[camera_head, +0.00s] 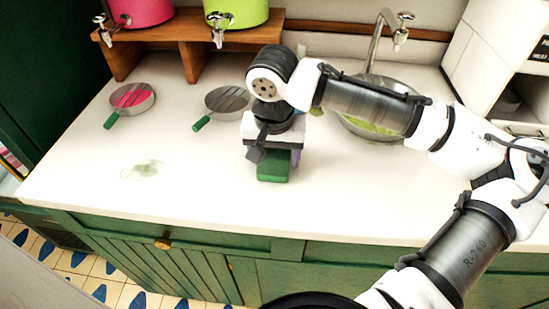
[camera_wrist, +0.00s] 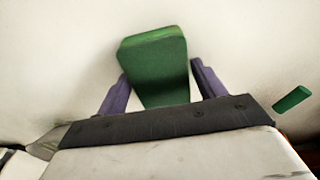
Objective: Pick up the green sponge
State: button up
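The green sponge (camera_head: 273,167) lies on the white counter under my gripper in the head view. In the wrist view the green sponge (camera_wrist: 155,62) sits between the two purple fingers of my gripper (camera_wrist: 160,82), with its far end extending past the fingertips. The fingers are apart, one on each side of the sponge. A narrow pale gap shows at the right finger; whether the left finger touches cannot be told. In the head view my gripper (camera_head: 272,160) points down and hides part of the sponge.
Two round strainers with green handles, one with pink contents (camera_head: 132,97) and one grey (camera_head: 228,101), lie behind to the left. A sink (camera_head: 385,134) with a faucet is behind right. A greenish stain (camera_head: 146,169) marks the counter at left. The front counter is clear.

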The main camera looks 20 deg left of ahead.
aim_at(275, 155)
jog(key=c, duration=0.7)
notch_tip(275, 155, up, 20)
jog(key=shift+r+b, duration=0.1)
jog(key=shift+b, duration=0.35)
jog(key=o, duration=0.4)
jog(key=shift+c, duration=1.3)
